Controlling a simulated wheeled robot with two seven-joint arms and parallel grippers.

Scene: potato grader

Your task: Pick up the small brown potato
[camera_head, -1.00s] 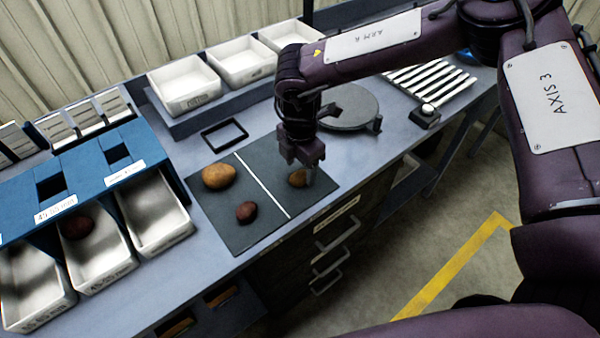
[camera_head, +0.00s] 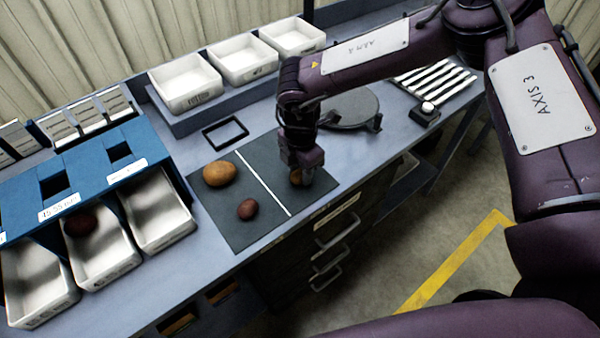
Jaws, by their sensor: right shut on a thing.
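The small brown potato (camera_head: 295,177) is at the right part of the dark mat (camera_head: 235,232), right of the white line. My right gripper (camera_head: 301,180) points down over it and is shut on it, hiding most of it. I cannot tell whether the potato touches the mat. A larger tan-brown potato (camera_head: 219,174) and a small dark red potato (camera_head: 248,209) lie on the mat left of the line. My left gripper is not in view.
A blue grader (camera_head: 82,180) stands at the left above white bins (camera_head: 152,238); one bin holds a dark red potato (camera_head: 81,223). White trays (camera_head: 184,80) stand at the back. A round plate (camera_head: 352,106), a black frame (camera_head: 224,133) and a button box (camera_head: 425,113) are nearby.

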